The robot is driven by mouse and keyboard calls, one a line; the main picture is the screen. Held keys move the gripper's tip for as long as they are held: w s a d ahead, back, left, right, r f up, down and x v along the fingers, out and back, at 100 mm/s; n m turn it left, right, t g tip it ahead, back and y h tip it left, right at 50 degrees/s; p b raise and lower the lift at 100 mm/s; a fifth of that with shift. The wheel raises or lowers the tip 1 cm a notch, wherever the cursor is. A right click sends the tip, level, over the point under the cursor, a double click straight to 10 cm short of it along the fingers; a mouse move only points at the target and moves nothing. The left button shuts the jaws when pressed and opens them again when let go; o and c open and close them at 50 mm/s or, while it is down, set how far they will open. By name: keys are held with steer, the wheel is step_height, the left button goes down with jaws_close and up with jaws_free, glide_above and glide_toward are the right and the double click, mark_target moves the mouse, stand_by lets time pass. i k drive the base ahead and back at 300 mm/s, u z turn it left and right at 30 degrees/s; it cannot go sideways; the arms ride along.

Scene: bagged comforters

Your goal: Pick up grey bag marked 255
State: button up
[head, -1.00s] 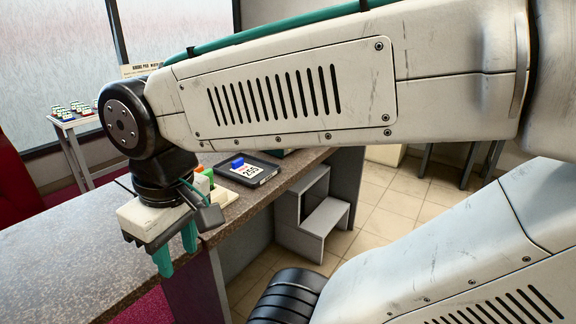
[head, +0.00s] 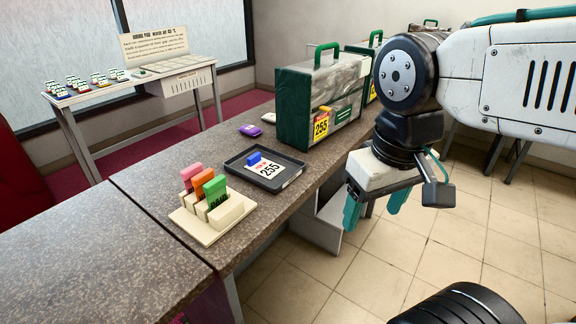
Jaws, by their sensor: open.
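A grey bag with dark green sides and a green top handle (head: 335,92) stands upright on the counter in the head view. My gripper (head: 375,208) has teal fingers, is open and empty, and points down to the right of the bag. It looks lower in the picture than the bag and seems to be over the counter's right side or the floor; its exact depth I cannot tell. It is apart from the bag.
A second green bag (head: 368,68) stands behind, partly hidden by my arm. A black tray (head: 290,178) holds a card marked 255. A cream rack (head: 190,222) with coloured tags stands nearer. A purple item (head: 250,130) lies left of the bag. A grey step (head: 318,228) stands below the counter.

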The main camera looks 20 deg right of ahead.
mark_target(337, 81)
steer(key=k, duration=0.5)
steer(key=z, duration=2.35)
steer(key=i, duration=1.45)
steer(key=u, duration=2.35)
